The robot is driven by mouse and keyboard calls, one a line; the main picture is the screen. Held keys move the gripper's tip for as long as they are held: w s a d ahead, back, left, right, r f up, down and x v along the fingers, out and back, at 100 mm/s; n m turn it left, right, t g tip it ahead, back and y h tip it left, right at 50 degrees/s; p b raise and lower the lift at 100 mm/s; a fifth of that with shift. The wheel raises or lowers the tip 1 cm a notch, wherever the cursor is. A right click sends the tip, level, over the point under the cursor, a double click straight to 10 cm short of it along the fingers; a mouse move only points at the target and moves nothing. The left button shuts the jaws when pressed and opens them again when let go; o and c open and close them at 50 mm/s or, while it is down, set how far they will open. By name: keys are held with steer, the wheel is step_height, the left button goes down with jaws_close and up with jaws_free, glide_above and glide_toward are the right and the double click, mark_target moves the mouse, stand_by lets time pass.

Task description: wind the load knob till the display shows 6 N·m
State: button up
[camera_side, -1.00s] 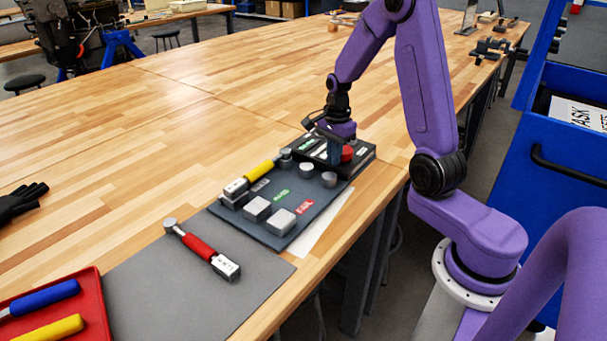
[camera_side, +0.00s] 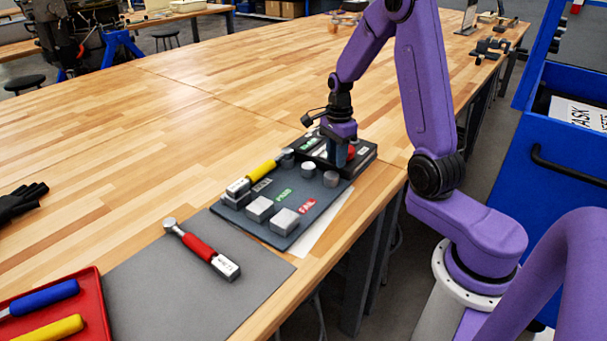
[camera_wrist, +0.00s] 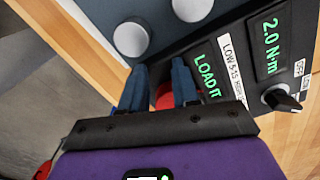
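The dark tester box (camera_side: 366,160) lies at the far end of the panel. In the wrist view its green display (camera_wrist: 270,45) reads 2.0 N·m, and a second screen (camera_wrist: 207,78) reads LOAD IT.
The panel holds several grey knobs and blocks, PASS and FAIL labels, and a yellow-handled wrench (camera_side: 258,173). A red-handled wrench (camera_side: 200,250) lies on the grey mat (camera_side: 150,290). A red tray (camera_side: 92,300) holds tools at the front left.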

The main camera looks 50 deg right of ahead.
steer(key=shift+d+r, duration=0.25)
steer(key=shift+r, duration=0.6)
steer(key=shift+d+r, duration=0.2)
steer(key=shift+r, duration=0.6)
steer(key=shift+a+r, duration=0.2)
steer(key=shift+r, duration=0.65)
steer(key=shift+o, duration=0.3)
